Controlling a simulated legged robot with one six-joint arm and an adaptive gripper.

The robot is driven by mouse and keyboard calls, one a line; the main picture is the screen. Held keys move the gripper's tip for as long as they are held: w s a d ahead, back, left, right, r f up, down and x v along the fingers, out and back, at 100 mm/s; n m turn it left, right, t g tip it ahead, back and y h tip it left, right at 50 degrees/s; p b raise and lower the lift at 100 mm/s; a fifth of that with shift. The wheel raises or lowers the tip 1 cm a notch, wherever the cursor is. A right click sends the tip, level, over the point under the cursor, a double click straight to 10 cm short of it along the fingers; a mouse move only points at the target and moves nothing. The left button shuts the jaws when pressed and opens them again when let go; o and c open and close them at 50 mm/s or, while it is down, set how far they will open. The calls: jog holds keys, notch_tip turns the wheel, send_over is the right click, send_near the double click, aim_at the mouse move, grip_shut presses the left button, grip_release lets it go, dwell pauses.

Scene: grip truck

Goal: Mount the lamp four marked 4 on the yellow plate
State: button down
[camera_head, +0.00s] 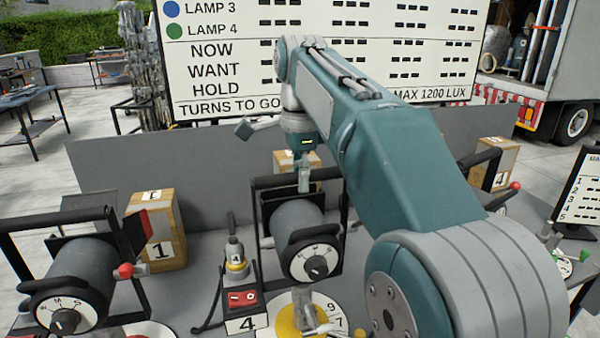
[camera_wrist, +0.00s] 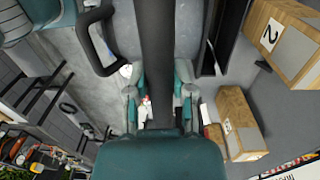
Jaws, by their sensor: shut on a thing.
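The lamp (camera_head: 300,225) is a grey cylinder with a black-and-white dial on its front, inside a black yoke frame. Its own number does not show. My gripper (camera_head: 304,178) is at the top bar of that yoke. In the wrist view, my gripper (camera_wrist: 159,105) has its fingers on both sides of a dark bar (camera_wrist: 157,50), shut on it. The yellow plate (camera_head: 287,322) is below the lamp, partly hidden by a grey metal post (camera_head: 303,300). Whether lamp and post touch cannot be told. A label 4 (camera_head: 246,324) lies left of the plate.
A red switch box (camera_head: 243,298) and a small grey device marked 4 (camera_head: 236,262) stand left of the lamp. Another lamp (camera_head: 75,275) is at the left. Wooden boxes (camera_head: 162,240) stand along the grey back panel (camera_head: 110,165). A box marked 2 (camera_wrist: 285,45) shows in the wrist view.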

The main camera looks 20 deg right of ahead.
jog(key=shift+f, duration=0.7)
dwell(0.5)
jog(key=shift+c, duration=2)
grip_release()
jog(key=shift+f, duration=0.15)
jog(key=shift+w+r, duration=0.15)
jog(key=shift+r, duration=3.65)
